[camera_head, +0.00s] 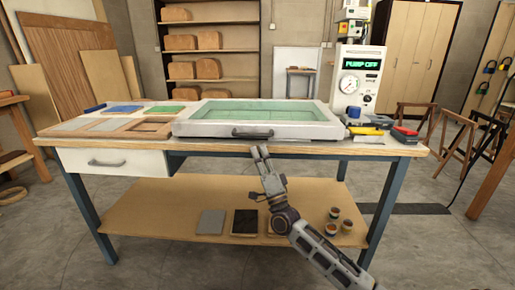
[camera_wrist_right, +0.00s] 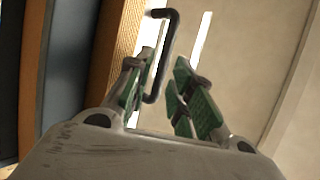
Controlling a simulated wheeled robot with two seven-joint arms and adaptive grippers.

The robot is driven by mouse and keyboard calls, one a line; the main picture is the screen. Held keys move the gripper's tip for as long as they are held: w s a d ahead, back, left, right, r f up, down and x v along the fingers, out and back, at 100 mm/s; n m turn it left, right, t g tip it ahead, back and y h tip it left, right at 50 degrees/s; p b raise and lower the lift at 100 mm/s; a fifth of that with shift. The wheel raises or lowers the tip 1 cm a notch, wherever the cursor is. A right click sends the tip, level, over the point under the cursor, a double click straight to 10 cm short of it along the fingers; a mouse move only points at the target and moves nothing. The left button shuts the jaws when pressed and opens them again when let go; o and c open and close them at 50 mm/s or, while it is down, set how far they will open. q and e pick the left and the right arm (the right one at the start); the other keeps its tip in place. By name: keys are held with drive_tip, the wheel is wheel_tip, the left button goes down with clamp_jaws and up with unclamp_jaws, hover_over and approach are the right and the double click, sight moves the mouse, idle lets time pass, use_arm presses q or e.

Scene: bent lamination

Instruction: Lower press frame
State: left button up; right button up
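The press frame (camera_head: 180,130) is a wide white frame around a green translucent sheet (camera_head: 258,112). It looks flat on the workbench, with a dark bar handle (camera_head: 253,133) on its front side. My right gripper (camera_head: 259,149) is just in front of the bench edge, a little below the handle in the picture. In the right wrist view the gripper (camera_wrist_right: 165,62) has its green-padded fingers apart. The dark handle (camera_wrist_right: 173,38) shows between and beyond the fingertips; I cannot tell whether it touches them. My left gripper is not in view.
The control unit (camera_head: 360,82) behind the bench's right end reads "PUMP OFF". Sheets and a wooden frame (camera_head: 148,127) lie at the left of the workbench (camera_head: 400,150). Tools (camera_head: 366,131) lie at the right. The lower shelf (camera_head: 150,205) holds flat pieces and several small jars.

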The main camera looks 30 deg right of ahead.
drive_tip(key=v, duration=0.6)
drive_tip(key=shift+y, duration=0.3)
drive_tip(key=shift+f, duration=0.1)
drive_tip(key=shift+a, duration=0.1)
idle(0.3)
